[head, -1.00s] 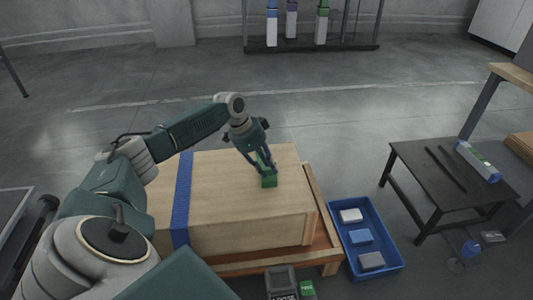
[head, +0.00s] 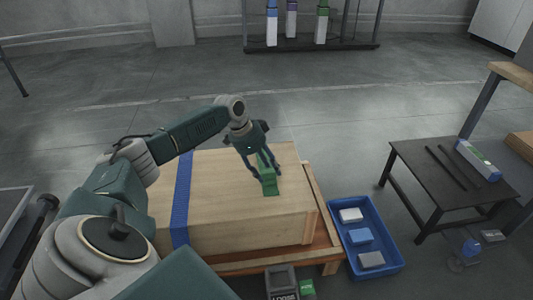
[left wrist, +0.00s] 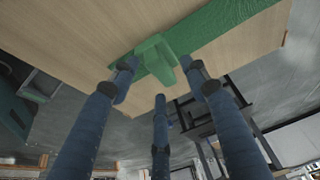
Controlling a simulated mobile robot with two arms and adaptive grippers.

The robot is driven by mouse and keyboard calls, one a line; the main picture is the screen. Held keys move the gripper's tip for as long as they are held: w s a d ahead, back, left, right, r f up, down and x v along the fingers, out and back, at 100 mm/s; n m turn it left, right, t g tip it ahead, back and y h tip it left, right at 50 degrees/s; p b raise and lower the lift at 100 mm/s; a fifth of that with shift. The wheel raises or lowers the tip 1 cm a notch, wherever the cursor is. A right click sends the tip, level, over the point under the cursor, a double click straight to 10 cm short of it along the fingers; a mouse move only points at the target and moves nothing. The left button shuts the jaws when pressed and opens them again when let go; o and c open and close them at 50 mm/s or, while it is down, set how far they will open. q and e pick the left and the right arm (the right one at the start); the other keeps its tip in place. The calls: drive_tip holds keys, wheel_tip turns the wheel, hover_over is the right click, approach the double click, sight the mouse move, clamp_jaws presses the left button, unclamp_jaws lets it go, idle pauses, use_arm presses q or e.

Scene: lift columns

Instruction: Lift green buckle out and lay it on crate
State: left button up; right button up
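The green buckle (head: 267,179) rests on top of the wooden crate (head: 225,170), towards its right end. In the left wrist view the buckle (left wrist: 156,52) is a small green block against a flat green strip (left wrist: 218,22) on the wood. My left gripper (head: 266,176) is over the crate, pointing down, with its fingers spread around the buckle. In the left wrist view the fingers stand apart, with the buckle between and beyond their tips; I see no firm grip. My right gripper is not in view.
A blue strap (head: 181,200) crosses the crate's left part. The crate stands on a wooden pallet (head: 328,254). A blue bin (head: 391,243) with several blocks is to the right on the floor, near a dark low table (head: 430,175). A grey box (head: 281,279) stands in front.

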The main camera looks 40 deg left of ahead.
use_arm(q)
drive_tip(key=v, duration=1.2)
idle(0.4)
